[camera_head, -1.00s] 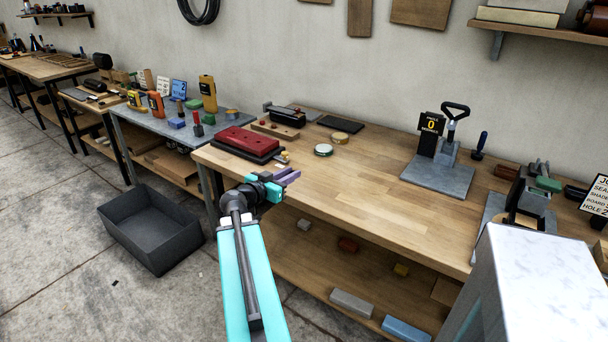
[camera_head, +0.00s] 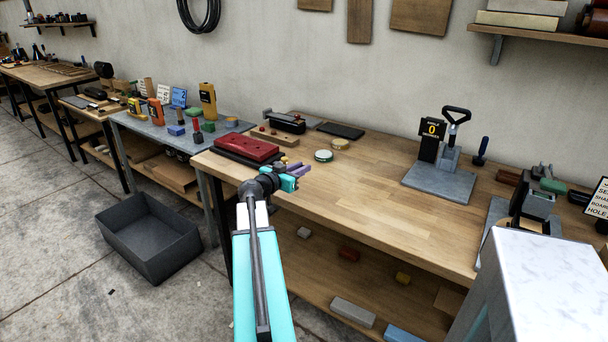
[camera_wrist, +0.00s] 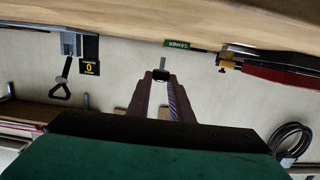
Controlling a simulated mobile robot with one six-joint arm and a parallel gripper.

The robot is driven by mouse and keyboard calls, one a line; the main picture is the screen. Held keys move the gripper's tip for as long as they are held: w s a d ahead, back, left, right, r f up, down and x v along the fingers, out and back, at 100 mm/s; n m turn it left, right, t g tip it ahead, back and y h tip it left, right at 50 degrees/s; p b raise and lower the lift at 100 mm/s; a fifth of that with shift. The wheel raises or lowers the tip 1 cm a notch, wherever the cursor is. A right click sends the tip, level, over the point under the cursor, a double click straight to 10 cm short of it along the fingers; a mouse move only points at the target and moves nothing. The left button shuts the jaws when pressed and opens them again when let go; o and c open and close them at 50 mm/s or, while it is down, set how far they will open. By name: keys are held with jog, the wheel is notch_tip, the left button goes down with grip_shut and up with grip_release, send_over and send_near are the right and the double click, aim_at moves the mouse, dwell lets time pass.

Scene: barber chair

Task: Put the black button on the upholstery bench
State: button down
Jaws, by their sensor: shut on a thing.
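My gripper (camera_head: 300,170) shows in the head view with purple fingers, over the front left part of the wooden-topped bench (camera_head: 375,205). In the upside-down wrist view the two fingers (camera_wrist: 162,82) close on a small black piece, which I take for the black button (camera_wrist: 161,74). A short grey part stands just past it. The button cannot be made out in the head view. I cannot tell from the pictures how high the fingers are above the top. No label shows which bench is the upholstery bench.
A red block on a black base (camera_head: 246,148) lies left of my gripper. A press with a counter (camera_head: 443,165) stands farther right. The middle of the bench top is clear. A grey bin (camera_head: 150,235) stands on the floor.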

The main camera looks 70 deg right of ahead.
aim_at(305, 181)
jog(key=shift+d+f, duration=0.2)
jog(key=shift+d, duration=1.55)
jog(key=shift+d, duration=0.6)
jog(key=shift+f+b, duration=0.3)
jog(key=shift+f, duration=1.5)
jog(key=c, duration=1.6)
grip_release()
jog(key=shift+f, duration=0.1)
jog(key=shift+v, duration=5.95)
